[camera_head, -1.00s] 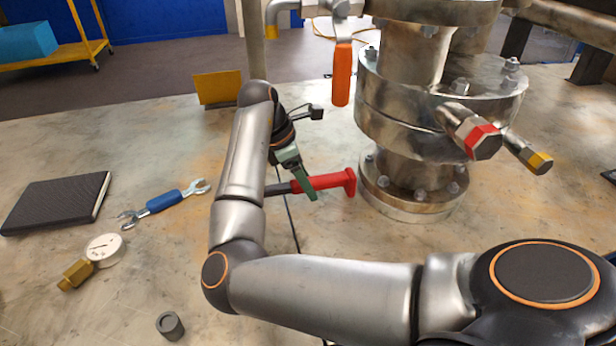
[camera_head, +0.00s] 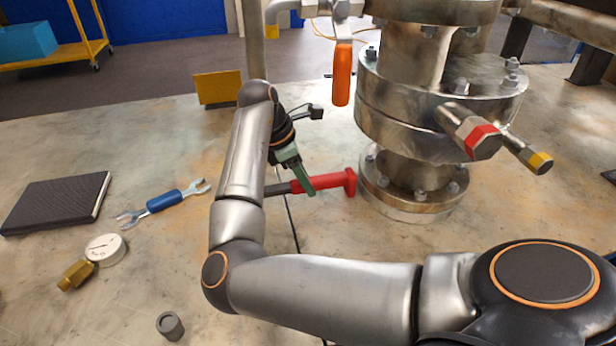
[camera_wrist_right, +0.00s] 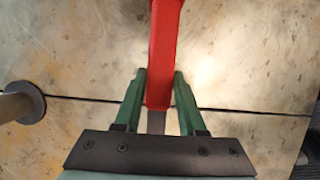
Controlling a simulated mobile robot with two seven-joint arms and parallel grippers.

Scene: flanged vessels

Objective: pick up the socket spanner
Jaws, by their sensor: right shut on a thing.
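The socket spanner (camera_head: 330,184) has a red handle with a wider red end and a dark shaft. It lies level, close to the left of the flanged vessel's foot in the head view. My right gripper (camera_head: 302,183) has its green fingers around the handle near the shaft. In the right wrist view the red handle (camera_wrist_right: 163,55) runs between the two green fingers (camera_wrist_right: 159,95), shut on it. My forearm hides the shaft's far end in the head view. Whether the spanner touches the table is hard to tell. My left gripper is not in view.
The steel flanged vessel (camera_head: 420,125) stands right of the spanner, with an orange lever (camera_head: 342,74) above. A blue-handled wrench (camera_head: 163,201), a gauge (camera_head: 103,249), a dark notebook (camera_head: 55,203) and a grey socket (camera_head: 170,325) lie left. A yellow plate (camera_head: 218,88) stands behind.

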